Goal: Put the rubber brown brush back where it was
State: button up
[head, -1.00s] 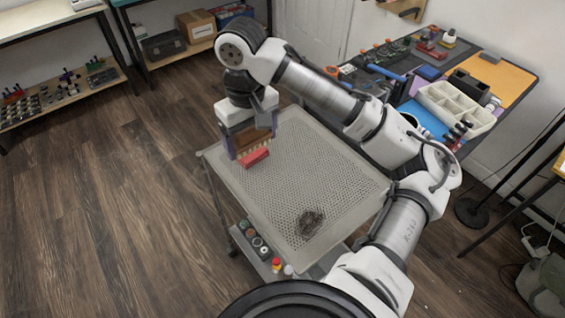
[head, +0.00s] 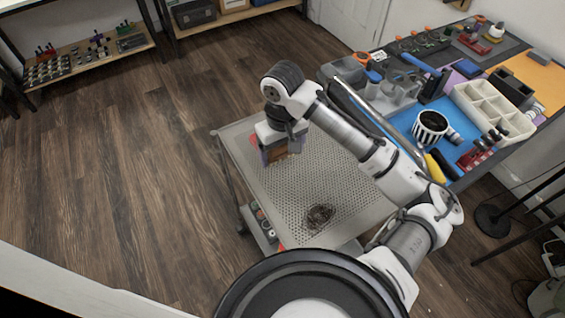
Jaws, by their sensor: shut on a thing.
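My gripper (head: 280,153) points down over the far left part of the grey perforated cart top (head: 245,180). It is shut on a brown thing, which looks like the brown brush (head: 275,151); only part of it shows between the purplish fingers. I cannot tell whether the brush touches the cart top. A red object (head: 254,140) shows just left of the gripper, mostly hidden behind it.
A dark tangled clump (head: 319,216) lies on the cart's near part. At right, the workbench has a blue mat (head: 405,118), a striped cup (head: 430,125), a white compartment tray (head: 493,110) and several tools. Open wooden floor lies left of the cart.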

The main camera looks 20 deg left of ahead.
aim_at(283, 171)
jog(key=shift+f, duration=3.1)
jog(key=shift+f, duration=0.2)
jog(key=o, duration=0.9)
notch_tip(283, 171, up, 12)
jog(key=shift+r, duration=0.25)
